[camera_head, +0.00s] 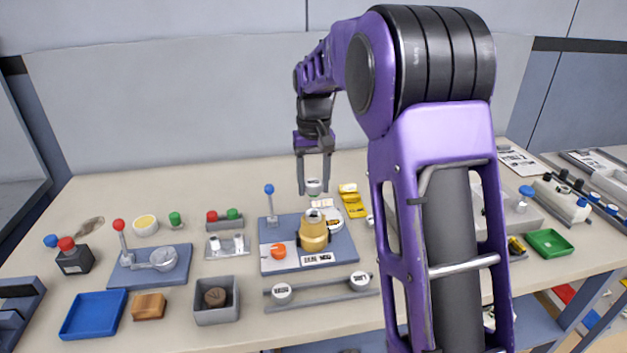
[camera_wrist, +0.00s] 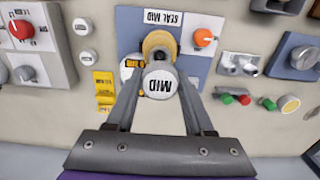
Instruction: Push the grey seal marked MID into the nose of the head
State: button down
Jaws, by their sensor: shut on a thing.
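The seal marked MID (camera_wrist: 160,84) is a short light-grey cylinder held between the fingers of my gripper (camera_head: 314,184), its marked face toward the wrist camera. The seal (camera_head: 314,188) also shows in the head view, above the bench fixture. The brass head (camera_head: 313,234) stands upright on a blue-grey plate (camera_head: 283,227) just below my gripper, with a gap between. In the wrist view the head (camera_wrist: 158,40) shows just beyond the seal, which hides part of it. A card reading SEAL MID (camera_wrist: 163,17) lies on the plate.
A rail (camera_head: 320,291) in front of the plate holds two more light-grey seals. A blue-topped lever (camera_head: 269,200) and an orange knob (camera_head: 278,252) are on the plate beside the head. Yellow items (camera_head: 352,203) lie to the right. A grey box (camera_head: 217,310) stands front left.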

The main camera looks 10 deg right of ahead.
aim_at(314, 182)
jog(key=shift+f+b, duration=0.95)
jog(key=shift+f, duration=1.1)
jog(key=shift+p, duration=0.65)
jog(key=shift+f+b, duration=0.8)
jog(key=shift+f, duration=0.5)
jog(key=shift+c, duration=1)
grip_release()
notch_tip(314, 182, up, 18)
jog(key=p, duration=0.2)
jog(key=shift+f+p, duration=0.25)
jog(key=shift+p, duration=0.05)
